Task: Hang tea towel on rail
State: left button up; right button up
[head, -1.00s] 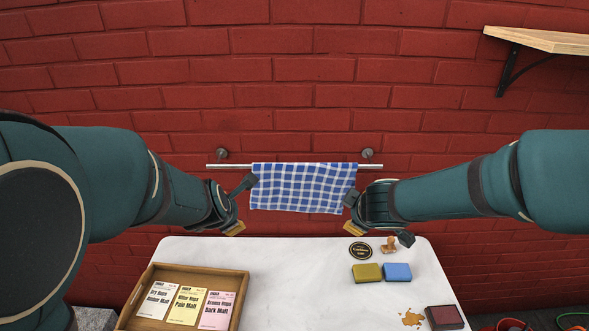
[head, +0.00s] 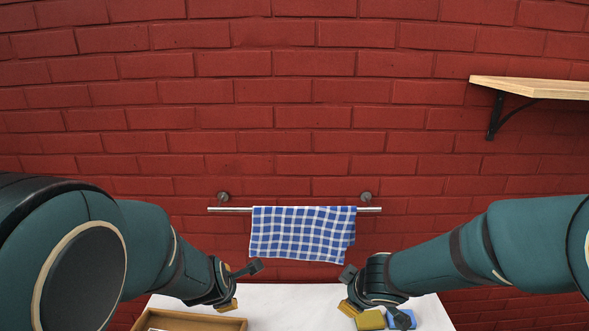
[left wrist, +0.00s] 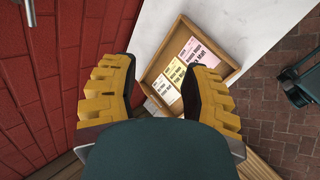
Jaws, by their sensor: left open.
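The blue-and-white checked tea towel (head: 300,234) hangs draped over the metal rail (head: 228,209) on the brick wall. Its lower edge hangs free and slightly uneven. My left gripper (head: 242,286) is open and empty, below and left of the towel, apart from it. In the left wrist view its yellow-padded fingers (left wrist: 160,85) are spread with nothing between them. My right gripper (head: 346,290) is also spread open and empty, below the towel's right lower corner and apart from it. The towel's back side is hidden.
A white table (head: 290,300) lies below the rail. A wooden tray (left wrist: 212,42) with several packets is at its left. A yellow sponge (head: 370,321) and a blue sponge (head: 403,319) lie by my right gripper. A wooden shelf (head: 530,88) is on the wall at upper right.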

pick_arm(q)
jog(key=s+f+m+g+b, duration=0.2)
jog(key=s+f+m, duration=0.25)
jog(key=f, duration=0.75)
jog(key=s+f+m+g+b, duration=0.2)
jog(key=s+f+m+b, duration=0.3)
jog(key=f, duration=0.6)
jog(key=s+d+f+m+g+h+b, duration=0.1)
jog(key=s+d+f+m+h, duration=0.3)
jog(key=s+f+m, duration=0.5)
notch_tip(320, 180, down, 3)
jog(key=shift+d+r+m+g+b, duration=0.2)
jog(key=shift+d+m+g+b, duration=0.25)
jog(key=shift+d+m, duration=0.15)
pick_arm(e)
jog(key=s+a+f+m+g+y, duration=0.1)
jog(key=s+f+m, duration=0.3)
jog(key=f, duration=0.7)
jog(key=s+a+f+m+g+y, duration=0.1)
jog(key=s+f+m+g, duration=0.1)
jog(key=s+f+m, duration=0.2)
jog(key=s+a+f+m+g+y, duration=0.1)
jog(key=s+f+m, duration=0.3)
jog(key=s+f, duration=0.5)
notch_tip(320, 180, down, 10)
jog(key=shift+s+a+f+g, duration=0.1)
jog(key=shift+s+a+g, duration=0.1)
jog(key=shift+g, duration=0.3)
